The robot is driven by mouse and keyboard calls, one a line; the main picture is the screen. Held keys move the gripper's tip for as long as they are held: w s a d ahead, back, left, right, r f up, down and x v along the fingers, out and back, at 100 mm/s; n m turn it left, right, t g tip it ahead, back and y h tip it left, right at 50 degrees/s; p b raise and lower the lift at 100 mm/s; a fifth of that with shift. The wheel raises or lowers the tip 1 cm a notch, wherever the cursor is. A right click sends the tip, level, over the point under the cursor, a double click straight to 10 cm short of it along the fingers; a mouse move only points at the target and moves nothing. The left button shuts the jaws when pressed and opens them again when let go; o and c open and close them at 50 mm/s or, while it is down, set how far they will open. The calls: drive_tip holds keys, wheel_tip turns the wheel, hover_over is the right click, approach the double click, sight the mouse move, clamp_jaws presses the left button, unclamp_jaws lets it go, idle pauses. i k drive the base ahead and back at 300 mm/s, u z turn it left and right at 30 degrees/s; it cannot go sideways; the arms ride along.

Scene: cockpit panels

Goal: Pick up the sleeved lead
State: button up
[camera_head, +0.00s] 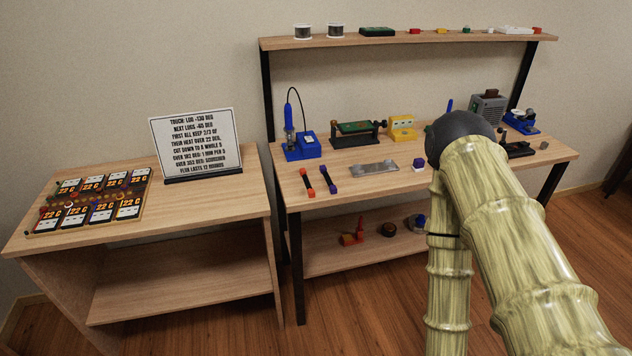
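Two short lead-like sticks lie side by side on the front left of the workbench top. The left stick (307,182) is red and black. My arm, with a bamboo-like surface and a dark round joint, fills the right side of the view, to the right of both sticks. My gripper does not show.
The workbench (290,190) also carries a blue soldering station (301,147), a grey metal plate (374,167) and a green board in a holder (358,129). A side table (215,205) holds a sign (197,141) and a panel of gauges (90,202). My arm hides part of the bench's right side.

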sight(303, 172)
drive_tip(key=z, duration=1.65)
drive_tip(key=i, duration=1)
drive_tip(key=u, duration=1.55)
